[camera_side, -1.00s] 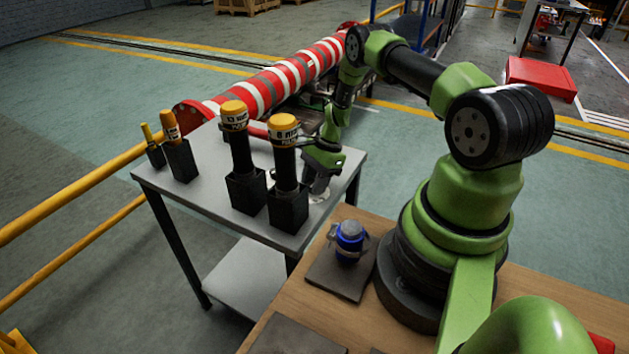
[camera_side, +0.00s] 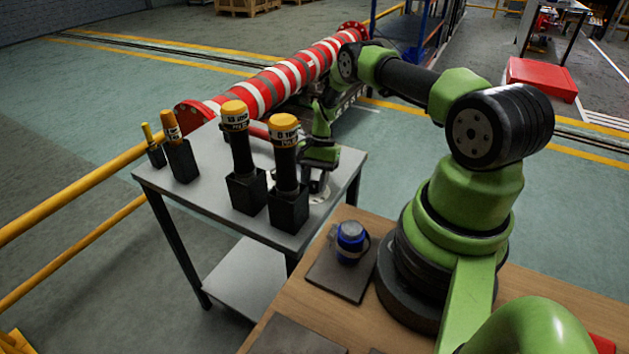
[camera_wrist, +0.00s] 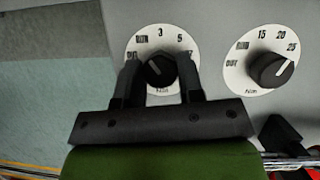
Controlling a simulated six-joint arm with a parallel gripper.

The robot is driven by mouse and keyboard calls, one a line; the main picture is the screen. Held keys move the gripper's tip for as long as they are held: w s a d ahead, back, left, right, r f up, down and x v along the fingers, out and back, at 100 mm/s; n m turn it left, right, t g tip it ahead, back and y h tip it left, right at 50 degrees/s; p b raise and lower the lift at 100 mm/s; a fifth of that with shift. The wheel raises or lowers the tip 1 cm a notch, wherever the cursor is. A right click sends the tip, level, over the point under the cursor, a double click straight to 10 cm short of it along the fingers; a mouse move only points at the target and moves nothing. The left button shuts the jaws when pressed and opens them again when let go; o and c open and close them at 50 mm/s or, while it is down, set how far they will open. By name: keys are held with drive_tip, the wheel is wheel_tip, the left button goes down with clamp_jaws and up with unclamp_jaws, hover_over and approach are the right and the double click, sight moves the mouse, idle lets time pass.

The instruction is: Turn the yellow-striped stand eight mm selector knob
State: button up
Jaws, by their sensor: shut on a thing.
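In the wrist view, a black selector knob (camera_wrist: 158,69) sits on a white dial (camera_wrist: 160,38) marked OUT, RUN, 3, 5 and a partly covered number. My gripper (camera_wrist: 160,76) has one finger on each side of this knob and is shut on it. In the side view my gripper (camera_side: 319,178) is low over the table, partly behind a black stand (camera_side: 288,208). That stand holds a black tool (camera_side: 285,165) with a yellow top and a white label that seems to begin with 8. The knob is hidden in the side view.
A second knob (camera_wrist: 272,69) with a dial reaching 25 is close to the right. Another yellow-topped tool (camera_side: 240,150) and two thinner ones stand left on the grey table (camera_side: 210,195). A red-and-white pipe (camera_side: 285,78) lies behind.

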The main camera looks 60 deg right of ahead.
idle(0.3)
drive_tip(key=o, duration=0.9)
drive_tip(key=v, duration=1)
drive_tip(key=shift+w, duration=0.1)
